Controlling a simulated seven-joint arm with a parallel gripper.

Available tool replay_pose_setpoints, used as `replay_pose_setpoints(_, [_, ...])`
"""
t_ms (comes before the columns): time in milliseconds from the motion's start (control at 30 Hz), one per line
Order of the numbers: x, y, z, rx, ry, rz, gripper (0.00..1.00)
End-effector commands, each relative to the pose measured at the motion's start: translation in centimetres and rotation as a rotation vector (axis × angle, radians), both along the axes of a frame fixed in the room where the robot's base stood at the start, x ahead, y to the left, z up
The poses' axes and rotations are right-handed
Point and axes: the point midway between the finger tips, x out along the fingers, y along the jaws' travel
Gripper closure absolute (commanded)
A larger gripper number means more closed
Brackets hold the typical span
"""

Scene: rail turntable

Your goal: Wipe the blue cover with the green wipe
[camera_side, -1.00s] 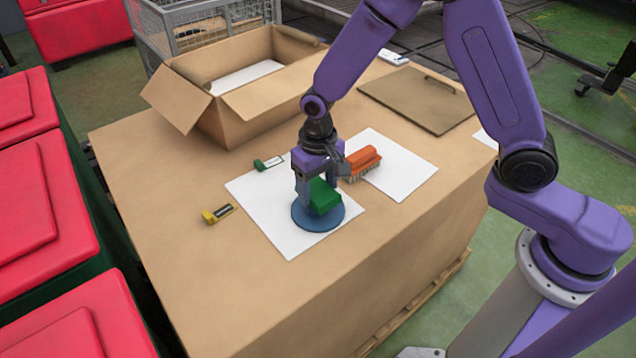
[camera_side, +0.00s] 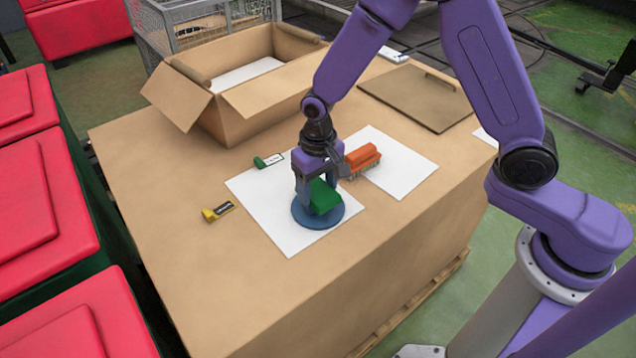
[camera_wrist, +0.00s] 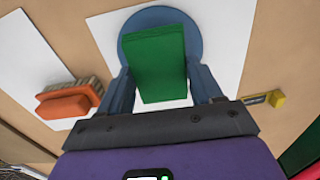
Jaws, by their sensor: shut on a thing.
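The blue cover (camera_side: 328,219) is a round disc lying flat on a white sheet (camera_side: 282,239) on the brown work surface. The green wipe (camera_side: 324,196) is a block held over the cover by my gripper (camera_side: 318,190), which is shut on it. In the wrist view the green wipe (camera_wrist: 155,62) sits between my two fingers (camera_wrist: 160,88), with the blue cover (camera_wrist: 160,18) showing around its far end. The wipe appears on or just above the cover; I cannot tell if they touch. Part of the cover is hidden by wipe and fingers.
An orange brush (camera_side: 362,158) lies on a second white sheet (camera_side: 405,178) right of my gripper. A green-and-white item (camera_side: 268,161) and a yellow-and-black item (camera_side: 217,212) lie to the left. The front surface is clear.

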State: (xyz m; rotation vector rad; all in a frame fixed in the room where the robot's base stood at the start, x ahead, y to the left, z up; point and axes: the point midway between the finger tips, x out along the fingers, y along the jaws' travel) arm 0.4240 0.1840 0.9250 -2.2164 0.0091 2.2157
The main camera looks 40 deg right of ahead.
Motion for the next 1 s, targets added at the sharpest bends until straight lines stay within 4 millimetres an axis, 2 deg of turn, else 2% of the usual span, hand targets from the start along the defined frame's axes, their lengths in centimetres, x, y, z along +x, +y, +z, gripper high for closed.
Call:
replay_pose_setpoints(367, [0.0,-0.2,-0.3,0.000,0.000,-0.001,0.60])
replay_pose_setpoints(800, [-0.1,-2.5,-0.2,0.000,-0.001,-0.001,0.60])
replay_pose_setpoints(1000, [-0.1,-1.5,-0.3,0.000,0.000,0.002,0.60])
